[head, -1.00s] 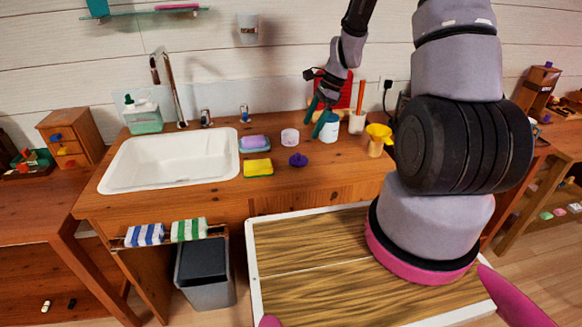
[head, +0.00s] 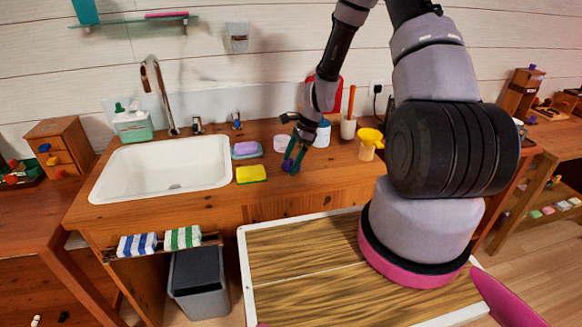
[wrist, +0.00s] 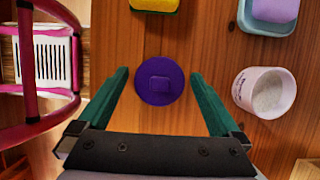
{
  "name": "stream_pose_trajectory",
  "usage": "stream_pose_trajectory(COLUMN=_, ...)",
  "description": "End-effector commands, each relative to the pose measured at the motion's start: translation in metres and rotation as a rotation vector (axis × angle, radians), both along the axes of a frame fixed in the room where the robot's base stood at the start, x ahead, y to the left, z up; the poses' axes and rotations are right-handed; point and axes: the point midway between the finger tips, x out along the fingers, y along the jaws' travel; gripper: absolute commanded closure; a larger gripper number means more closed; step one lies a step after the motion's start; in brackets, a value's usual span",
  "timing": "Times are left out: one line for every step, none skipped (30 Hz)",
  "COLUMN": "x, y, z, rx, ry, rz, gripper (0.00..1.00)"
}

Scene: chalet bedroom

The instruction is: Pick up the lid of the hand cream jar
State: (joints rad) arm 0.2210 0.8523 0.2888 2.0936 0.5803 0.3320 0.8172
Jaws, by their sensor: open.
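In the head view the lid (head: 288,167) is mostly hidden behind my fingers. My gripper (wrist: 159,95) is open, with its green fingers on the left and right of the lid and a gap on each side; how high they are above the counter is hard to tell. In the head view my gripper (head: 293,163) points down at the lid. The open white-pink jar (wrist: 264,92) stands to the right in the wrist view, and behind the gripper in the head view (head: 281,143).
A yellow sponge (head: 251,174) and a soap dish with purple soap (head: 246,150) sit left of the gripper, beside the sink (head: 160,168). A blue-white container (head: 322,133) and a yellow funnel-like item (head: 370,142) stand to the right. The counter's front edge is close.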

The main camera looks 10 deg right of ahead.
Motion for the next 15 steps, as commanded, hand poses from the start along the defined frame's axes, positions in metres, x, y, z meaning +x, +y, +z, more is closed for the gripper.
stream_pose_trajectory(x=0.0003, y=0.0002, z=-0.0003, rx=0.000, ry=-0.001, rz=0.000, gripper=0.00)
stream_pose_trajectory(x=0.0004, y=0.0002, z=-0.0003, rx=0.000, ry=-0.001, rz=0.000, gripper=0.00)
stream_pose_trajectory(x=0.0004, y=0.0002, z=-0.0001, rx=0.000, ry=-0.001, rz=0.000, gripper=0.00)
stream_pose_trajectory(x=0.0004, y=0.0001, z=-0.0001, rx=0.000, ry=-0.001, rz=0.000, gripper=0.00)
stream_pose_trajectory(x=0.0004, y=0.0001, z=-0.0001, rx=0.000, ry=-0.001, rz=0.001, gripper=0.00)
stream_pose_trajectory(x=0.0004, y=0.0002, z=0.0000, rx=0.000, ry=-0.001, rz=0.001, gripper=0.08)
stream_pose_trajectory(x=0.0004, y=0.0002, z=0.0000, rx=0.000, ry=-0.001, rz=0.001, gripper=0.19)
stream_pose_trajectory(x=0.0004, y=0.0002, z=0.0001, rx=0.000, ry=-0.001, rz=0.001, gripper=0.31)
stream_pose_trajectory(x=0.0004, y=0.0002, z=0.0001, rx=0.000, ry=-0.001, rz=0.001, gripper=0.46)
stream_pose_trajectory(x=0.0004, y=0.0002, z=0.0001, rx=0.000, ry=-0.001, rz=0.001, gripper=0.57)
stream_pose_trajectory(x=0.0004, y=0.0002, z=0.0001, rx=0.000, ry=-0.001, rz=0.001, gripper=0.69)
stream_pose_trajectory(x=0.0004, y=0.0001, z=0.0002, rx=0.000, ry=-0.001, rz=0.001, gripper=0.71)
stream_pose_trajectory(x=0.0004, y=0.0001, z=0.0002, rx=0.000, ry=-0.001, rz=0.001, gripper=0.72)
stream_pose_trajectory(x=0.0004, y=0.0001, z=0.0002, rx=0.000, ry=-0.001, rz=0.001, gripper=0.72)
stream_pose_trajectory(x=0.0004, y=0.0001, z=0.0002, rx=0.000, ry=-0.001, rz=0.001, gripper=0.72)
